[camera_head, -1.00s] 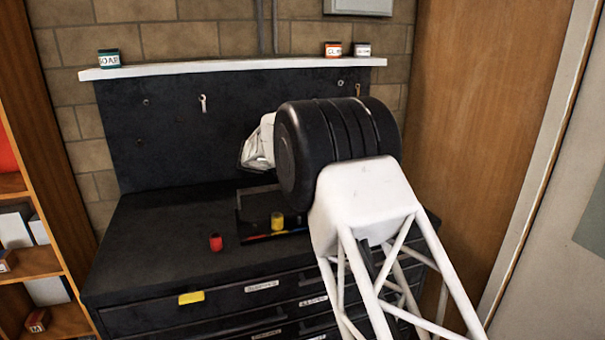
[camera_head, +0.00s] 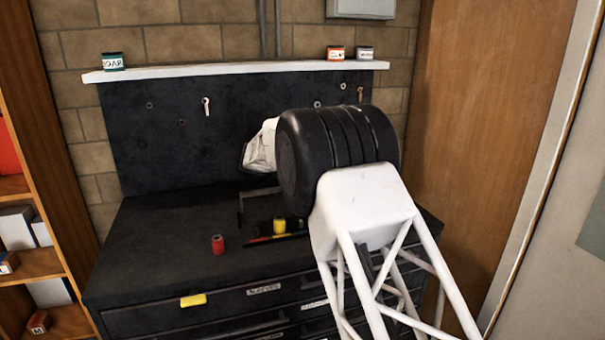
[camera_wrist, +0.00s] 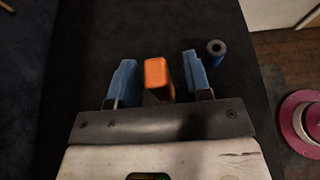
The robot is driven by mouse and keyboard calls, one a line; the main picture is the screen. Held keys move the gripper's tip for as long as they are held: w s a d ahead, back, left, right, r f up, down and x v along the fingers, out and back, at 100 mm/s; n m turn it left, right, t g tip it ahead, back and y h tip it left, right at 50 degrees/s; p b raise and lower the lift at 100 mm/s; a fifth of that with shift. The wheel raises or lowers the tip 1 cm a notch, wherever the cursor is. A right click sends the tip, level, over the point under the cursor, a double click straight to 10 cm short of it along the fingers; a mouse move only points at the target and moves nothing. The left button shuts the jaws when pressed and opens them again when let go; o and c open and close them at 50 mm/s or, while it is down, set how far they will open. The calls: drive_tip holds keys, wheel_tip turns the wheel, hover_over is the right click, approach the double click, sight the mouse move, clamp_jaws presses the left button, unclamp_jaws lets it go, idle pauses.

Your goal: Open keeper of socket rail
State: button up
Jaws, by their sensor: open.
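A dark socket rail or tray (camera_head: 244,228) lies on the black bench top, partly hidden behind my arm. A yellow socket (camera_head: 279,226) stands at it, with red and blue bits beside it. My gripper (camera_wrist: 158,66) is hidden in the head view. In the wrist view its two blue fingers are apart, one on each side of an orange block (camera_wrist: 158,76). Gaps show between the block and both fingers. I cannot tell for sure whether this block is the keeper. A blue socket (camera_wrist: 216,48) stands just outside the right finger.
A red socket (camera_head: 218,244) stands on the bench left of the rail. The bench (camera_head: 160,235) is clear further left. A dark pegboard (camera_head: 150,130) rises behind, under a white shelf (camera_head: 230,71). Pink and white rings (camera_wrist: 300,122) show at the wrist view's right edge.

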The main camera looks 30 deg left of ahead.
drive_tip(key=shift+a, duration=0.1)
drive_tip(key=v, duration=0.7)
drive_tip(key=shift+s+a+r, duration=0.15)
drive_tip(key=shift+s+r, duration=0.05)
drive_tip(key=shift+s, duration=0.05)
idle(0.5)
